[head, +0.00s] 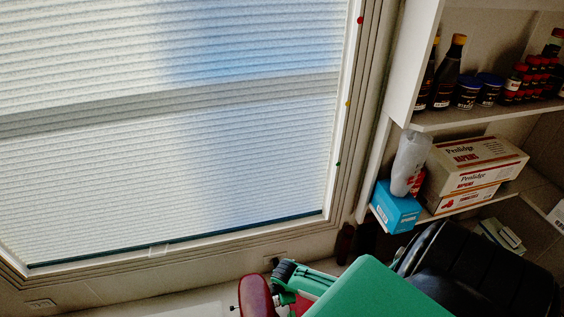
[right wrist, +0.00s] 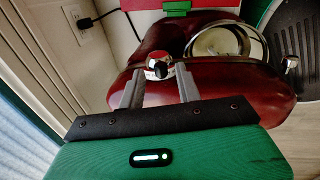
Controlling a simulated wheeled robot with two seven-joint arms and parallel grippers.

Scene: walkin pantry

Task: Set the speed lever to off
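A glossy dark red stand mixer (right wrist: 225,82) fills the middle of the right wrist view, with its metal bowl (right wrist: 243,45) behind it. Part of the red mixer (head: 257,296) also shows at the bottom of the head view. Contact cannot be told. My left gripper is not in view.
A power outlet (right wrist: 78,18) with a black plug is on the wall beside the mixer. A window blind (head: 170,140) fills the head view's left.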

